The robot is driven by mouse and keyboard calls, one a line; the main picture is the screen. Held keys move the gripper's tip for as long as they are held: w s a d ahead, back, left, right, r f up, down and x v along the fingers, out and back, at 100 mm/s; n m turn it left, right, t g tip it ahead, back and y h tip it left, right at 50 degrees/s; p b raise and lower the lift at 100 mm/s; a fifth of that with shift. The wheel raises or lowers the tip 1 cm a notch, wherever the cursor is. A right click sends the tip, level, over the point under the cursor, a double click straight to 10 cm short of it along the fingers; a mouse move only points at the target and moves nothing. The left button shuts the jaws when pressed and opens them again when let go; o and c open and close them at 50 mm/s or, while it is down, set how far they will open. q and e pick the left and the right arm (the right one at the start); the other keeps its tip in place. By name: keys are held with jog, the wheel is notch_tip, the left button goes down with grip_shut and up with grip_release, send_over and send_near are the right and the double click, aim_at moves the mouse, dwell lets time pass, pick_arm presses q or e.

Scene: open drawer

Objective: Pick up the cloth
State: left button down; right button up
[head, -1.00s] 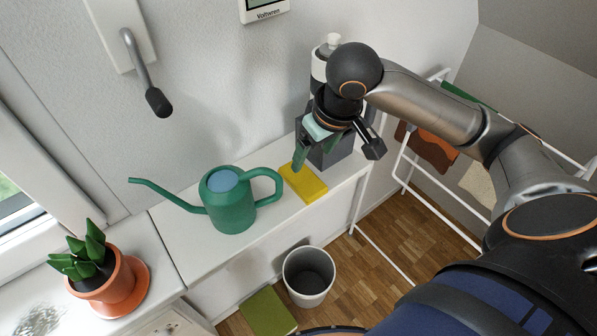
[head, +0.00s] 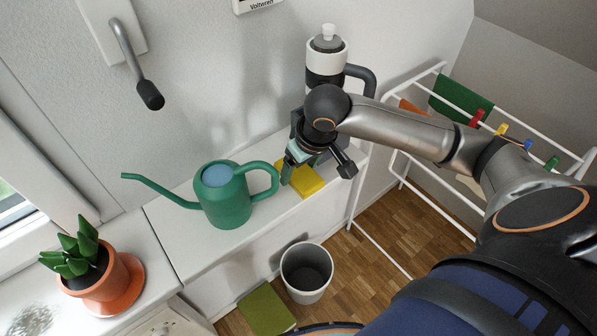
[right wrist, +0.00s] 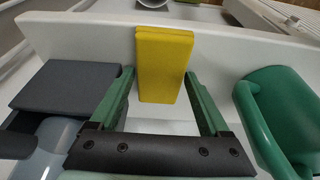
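The cloth, a folded yellow pad (head: 309,189), lies on the white ledge to the right of the green watering can (head: 226,197). In the right wrist view the cloth (right wrist: 163,62) lies ahead, in line with the gap between the fingers. My right gripper (head: 304,167) is just above the cloth and partly covers it in the head view. Its two green fingers (right wrist: 160,78) are spread wide with nothing held; whether they touch the cloth I cannot tell. My left gripper is not in view.
A black and white flask-like appliance (head: 326,62) stands behind the gripper. A dark grey block (right wrist: 70,95) is beside the fingers. A potted plant (head: 100,280) stands left, a bin (head: 307,272) below the ledge, a white drying rack (head: 432,194) right.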

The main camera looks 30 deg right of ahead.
aim_at(300, 172)
jog(key=c, duration=1)
jog(key=shift+o, duration=0.2)
jog(key=shift+r, duration=0.15)
notch_tip(300, 172, up, 18)
jog(key=p, duration=0.2)
jog(key=shift+p, duration=0.35)
